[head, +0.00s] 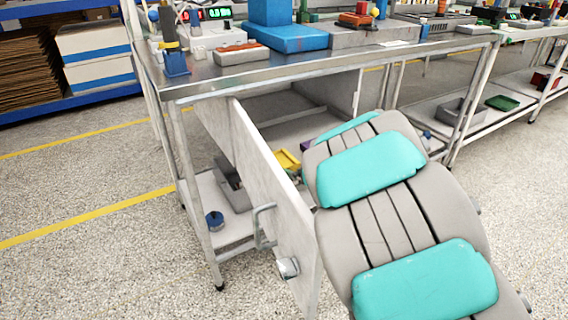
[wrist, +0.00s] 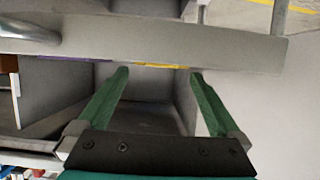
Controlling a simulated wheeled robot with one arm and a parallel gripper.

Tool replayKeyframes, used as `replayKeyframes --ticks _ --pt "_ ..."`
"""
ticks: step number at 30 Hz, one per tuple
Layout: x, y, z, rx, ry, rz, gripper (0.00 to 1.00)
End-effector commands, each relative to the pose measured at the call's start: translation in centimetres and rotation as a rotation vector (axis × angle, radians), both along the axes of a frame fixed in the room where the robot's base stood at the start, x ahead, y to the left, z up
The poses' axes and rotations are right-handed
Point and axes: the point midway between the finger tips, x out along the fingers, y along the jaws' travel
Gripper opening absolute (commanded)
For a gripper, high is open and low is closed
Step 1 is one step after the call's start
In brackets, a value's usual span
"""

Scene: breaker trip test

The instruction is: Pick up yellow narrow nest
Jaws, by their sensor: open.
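The yellow narrow nest (head: 287,161) shows in the head view as a small yellow piece inside the cabinet under the bench, partly hidden by the open door and my arm. In the wrist view a thin yellow strip (wrist: 160,66), probably the same nest, shows just beyond the fingertips, mostly cut off by a grey edge. My gripper (wrist: 158,76) is open, with its two green fingers spread and nothing between them. It points into the grey compartment. My arm hides the gripper in the head view.
The grey cabinet door (head: 275,210) stands open beside my arm, with a handle (head: 264,226) on its face. A blue round part (head: 214,221) sits on the low shelf (head: 228,241). The bench top (head: 205,72) above holds several devices. Open floor lies at left.

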Motion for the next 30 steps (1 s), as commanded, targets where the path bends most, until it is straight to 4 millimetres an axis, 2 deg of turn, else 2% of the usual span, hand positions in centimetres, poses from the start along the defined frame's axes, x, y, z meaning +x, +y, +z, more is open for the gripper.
replayKeyframes --ticks 11,21,29,30 --pt "2.3 1.6 -0.9 -0.002 -0.001 0.000 1.00" --pt "5.5 3.9 -2.1 -0.004 0.000 -0.002 1.00" --pt "5.8 4.1 -2.1 -0.002 -0.002 -0.004 1.00" --pt "5.8 4.1 -2.1 -0.003 -0.002 -0.003 0.95"
